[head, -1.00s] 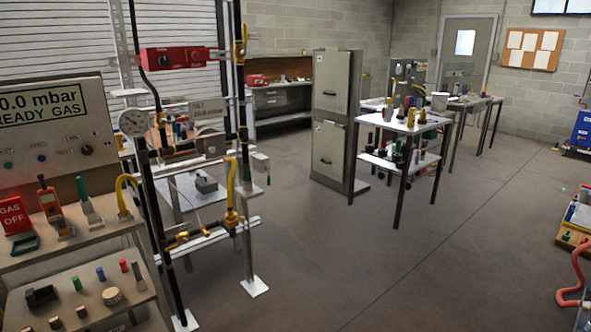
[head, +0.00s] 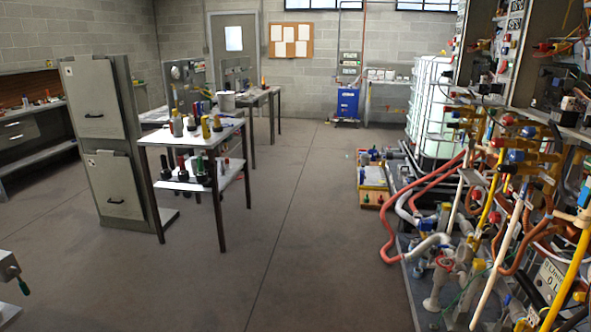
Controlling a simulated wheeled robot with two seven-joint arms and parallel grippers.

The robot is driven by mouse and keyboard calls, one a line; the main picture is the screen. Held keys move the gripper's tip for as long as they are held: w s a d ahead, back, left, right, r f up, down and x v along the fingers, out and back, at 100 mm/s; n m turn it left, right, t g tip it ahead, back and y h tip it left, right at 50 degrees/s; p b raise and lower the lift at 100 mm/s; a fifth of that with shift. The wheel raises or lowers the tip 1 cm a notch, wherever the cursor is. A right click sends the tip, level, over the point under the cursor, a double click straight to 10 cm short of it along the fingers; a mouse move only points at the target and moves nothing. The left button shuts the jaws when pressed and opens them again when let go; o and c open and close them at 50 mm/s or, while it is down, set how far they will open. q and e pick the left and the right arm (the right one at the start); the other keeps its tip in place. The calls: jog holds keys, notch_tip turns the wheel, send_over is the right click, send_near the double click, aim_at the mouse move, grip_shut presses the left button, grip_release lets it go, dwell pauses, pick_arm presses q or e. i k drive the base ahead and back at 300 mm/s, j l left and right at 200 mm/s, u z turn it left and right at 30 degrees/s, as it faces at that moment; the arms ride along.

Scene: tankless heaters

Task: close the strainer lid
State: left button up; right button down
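No strainer lid can be made out for certain in the head view. A dense bank of pipes, hoses and valves (head: 490,215) fills the right side, and any strainer there is too small or too mixed in with other fittings to tell. Neither of my grippers shows in the head view.
A grey filing cabinet (head: 103,140) and a two-shelf table with bottles (head: 197,138) stand at left centre. A wooden tray (head: 372,197) lies on the floor by the pipes. A white tank (head: 430,110) and blue unit (head: 347,103) stand behind. The middle floor (head: 290,240) is clear.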

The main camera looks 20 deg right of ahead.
aim_at(464, 252)
jog(key=i+l+z, duration=0.2)
jog(key=i+z, duration=0.25)
jog(key=i, duration=0.55)
jog(key=i+j+z, duration=0.15)
jog(key=i+z, duration=0.25)
jog(key=i, duration=0.6)
